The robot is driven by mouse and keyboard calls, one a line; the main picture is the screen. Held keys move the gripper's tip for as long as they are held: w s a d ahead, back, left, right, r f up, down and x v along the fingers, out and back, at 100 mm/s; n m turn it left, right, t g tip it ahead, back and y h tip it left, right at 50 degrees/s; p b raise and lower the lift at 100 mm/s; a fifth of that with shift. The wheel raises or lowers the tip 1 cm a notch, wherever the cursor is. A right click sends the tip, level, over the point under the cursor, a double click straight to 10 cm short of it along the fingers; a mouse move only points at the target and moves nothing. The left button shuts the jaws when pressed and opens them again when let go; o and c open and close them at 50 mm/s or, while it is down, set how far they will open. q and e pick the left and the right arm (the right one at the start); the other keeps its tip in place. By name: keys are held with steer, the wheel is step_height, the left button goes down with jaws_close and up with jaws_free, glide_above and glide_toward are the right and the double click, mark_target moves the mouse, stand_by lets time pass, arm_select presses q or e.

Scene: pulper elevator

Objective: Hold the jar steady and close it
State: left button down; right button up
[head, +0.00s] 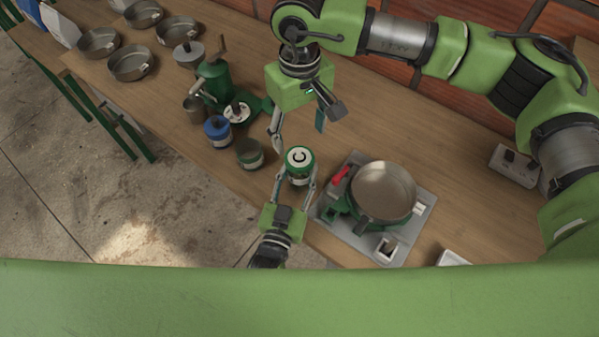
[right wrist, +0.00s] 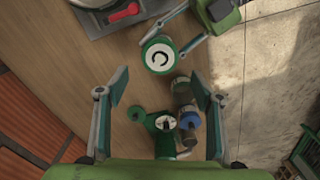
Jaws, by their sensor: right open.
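The jar (head: 299,165) stands near the front edge of the wooden counter, with a green-rimmed round top marked with a black C on white. I cannot tell whether that top is fastened down. The jar also shows in the right wrist view (right wrist: 158,55). My left gripper (head: 296,184) reaches in from below, its two fingers on opposite sides of the jar and seemingly touching it. My right gripper (head: 298,134) is above the counter, just beyond the jar in the head view. Its fingers are wide apart and empty, as the right wrist view (right wrist: 160,100) shows.
A hot plate with a steel pan (head: 383,191) stands right of the jar. A dark green tin (head: 250,153), a blue-topped jar (head: 217,130) and a green grinder (head: 215,80) stand to the left. Several empty pans (head: 131,62) are farther left. A socket box (head: 514,165) lies right.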

mark_target(300, 157)
steer(key=shift+f, duration=0.1)
steer(key=shift+f, duration=3.95)
